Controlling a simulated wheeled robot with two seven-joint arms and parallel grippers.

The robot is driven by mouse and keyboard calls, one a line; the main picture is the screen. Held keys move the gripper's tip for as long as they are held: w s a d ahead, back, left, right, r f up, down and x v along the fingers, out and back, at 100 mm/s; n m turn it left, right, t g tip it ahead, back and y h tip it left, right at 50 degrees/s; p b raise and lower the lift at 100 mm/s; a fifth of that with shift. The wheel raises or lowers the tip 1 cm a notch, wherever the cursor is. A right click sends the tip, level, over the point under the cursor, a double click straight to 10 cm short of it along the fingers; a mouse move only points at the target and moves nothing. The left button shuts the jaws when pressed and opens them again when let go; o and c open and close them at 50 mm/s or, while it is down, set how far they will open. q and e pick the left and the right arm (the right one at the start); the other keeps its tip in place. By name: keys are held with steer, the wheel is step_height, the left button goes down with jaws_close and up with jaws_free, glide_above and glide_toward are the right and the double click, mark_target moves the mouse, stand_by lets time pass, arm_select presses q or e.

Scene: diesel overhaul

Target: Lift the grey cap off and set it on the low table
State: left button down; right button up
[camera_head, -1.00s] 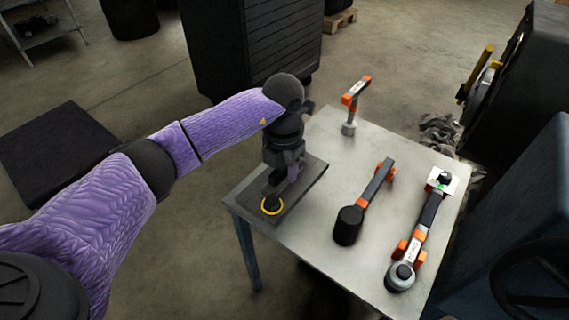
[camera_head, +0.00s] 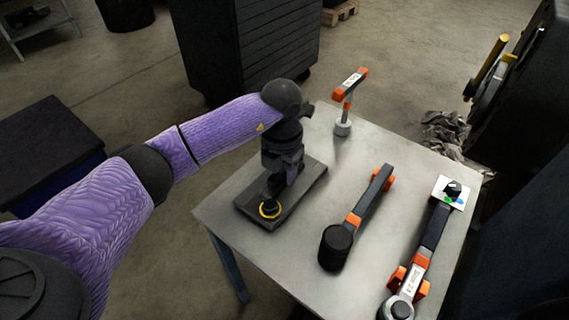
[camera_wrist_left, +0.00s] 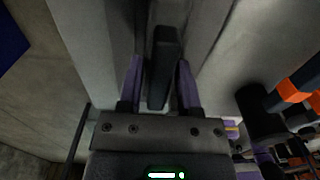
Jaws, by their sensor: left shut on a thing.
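The grey cap (camera_head: 309,187) looks like a flat dark-grey rectangular plate with a yellow ring near its front end. My left gripper (camera_head: 271,198) points down at this plate, just behind the ring. In the left wrist view the purple fingers (camera_wrist_left: 160,85) are shut on a dark upright bar (camera_wrist_left: 163,60), probably the cap's grip. The plate appears over the left part of the low table (camera_head: 233,205); I cannot tell whether it touches the top or hangs just above it. My right gripper is not in view.
Dark machinery (camera_head: 525,90) is beyond the right side. A dark cabinet (camera_head: 250,45) stands behind.

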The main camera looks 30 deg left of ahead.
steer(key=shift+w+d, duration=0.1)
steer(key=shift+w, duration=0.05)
arm_select(q)
steer(key=shift+c, duration=1)
jaws_free()
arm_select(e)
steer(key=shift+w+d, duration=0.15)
arm_select(q)
step_height(320, 180, up, 9)
steer(key=p, duration=0.5)
steer(key=shift+r, duration=0.5)
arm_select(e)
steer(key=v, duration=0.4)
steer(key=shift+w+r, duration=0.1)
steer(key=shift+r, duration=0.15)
